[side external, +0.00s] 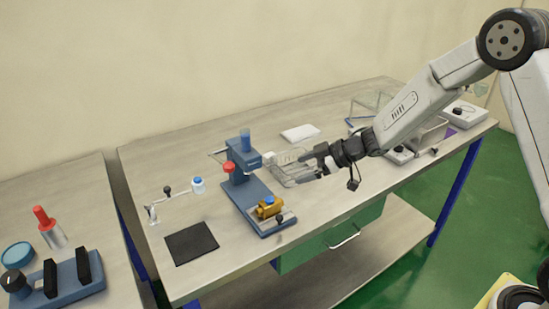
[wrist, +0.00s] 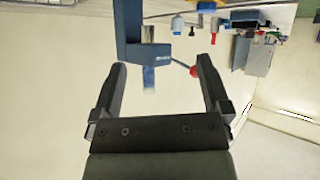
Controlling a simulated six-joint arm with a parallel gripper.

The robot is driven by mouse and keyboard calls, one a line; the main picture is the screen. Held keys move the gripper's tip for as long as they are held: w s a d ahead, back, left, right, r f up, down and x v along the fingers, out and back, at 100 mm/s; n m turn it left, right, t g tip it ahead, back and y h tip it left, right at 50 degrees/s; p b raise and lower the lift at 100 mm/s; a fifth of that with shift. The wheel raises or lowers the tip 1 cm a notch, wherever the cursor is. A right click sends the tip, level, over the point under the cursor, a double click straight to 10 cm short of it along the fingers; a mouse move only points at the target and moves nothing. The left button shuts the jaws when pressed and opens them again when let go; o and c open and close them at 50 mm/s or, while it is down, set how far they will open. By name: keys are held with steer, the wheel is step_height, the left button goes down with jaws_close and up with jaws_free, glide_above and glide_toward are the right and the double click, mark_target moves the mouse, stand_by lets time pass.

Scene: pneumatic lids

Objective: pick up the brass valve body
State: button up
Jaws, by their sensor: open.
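I cannot make out the valve body for sure in the wrist view. My gripper (side external: 308,164) is up and to the right of it in the side external view, apart from it. In the wrist view, my gripper (wrist: 161,62) has its two dark fingers wide apart with nothing held between them.
The blue press column (side external: 243,156) with a red knob (side external: 229,167) stands behind the valve body; the column also shows in the wrist view (wrist: 127,30). A clear tray (side external: 285,172) is near my gripper. A black mat (side external: 191,243) lies to the left.

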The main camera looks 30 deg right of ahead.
mark_target(274, 199)
steer(key=shift+w+a+f+n+g+y, duration=0.15)
steer(key=shift+a+f+n+g+y, duration=0.4)
steer(key=shift+a+f, duration=0.65)
steer(key=shift+w+a+f+n+g+y, duration=0.1)
steer(key=shift+a+f+n+g+y, duration=0.5)
steer(key=shift+a, duration=0.95)
steer(key=shift+w+a+f+n+g+y, duration=0.15)
steer(key=shift+a+f+n+g+y, duration=0.35)
steer(key=shift+a+f, duration=0.85)
steer(key=shift+r+h, duration=0.1)
steer(key=shift+h, duration=0.15)
steer(key=shift+m, duration=0.25)
steer(key=c, duration=1.3)
jaws_close()
steer(key=shift+s+f, duration=0.15)
steer(key=shift+f, duration=0.05)
